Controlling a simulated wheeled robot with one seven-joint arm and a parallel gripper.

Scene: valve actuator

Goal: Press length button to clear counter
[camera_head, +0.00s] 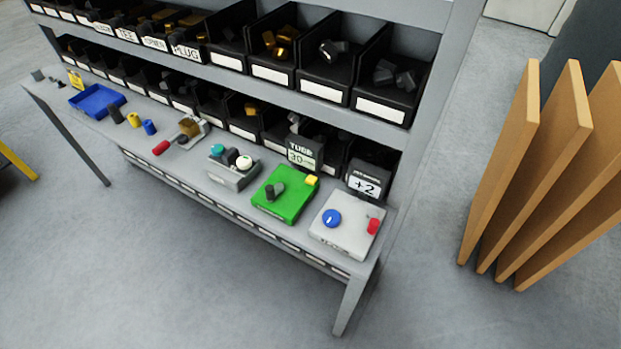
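A white box (332,236) stands at the right end of the bench, with a blue round knob (332,218) on its left and a red button (373,226) on its right. A small dark display (369,184) behind it reads "+2". To its left is a green box (287,205) with dark knobs (275,191) and a yellow button (312,180). A display (302,155) behind the green box reads "TUBE" with "30" or "3D" below. The labels on the boxes are too small to read, so I cannot tell which button is marked length. My gripper is not in view.
A grey box (231,176) with several coloured knobs stands further left on the bench (319,265). A blue tray (97,101) and small cylinders lie beyond it. Shelves of black bins rise behind. Upright wooden boards (502,160) stand at right. The floor in front is clear.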

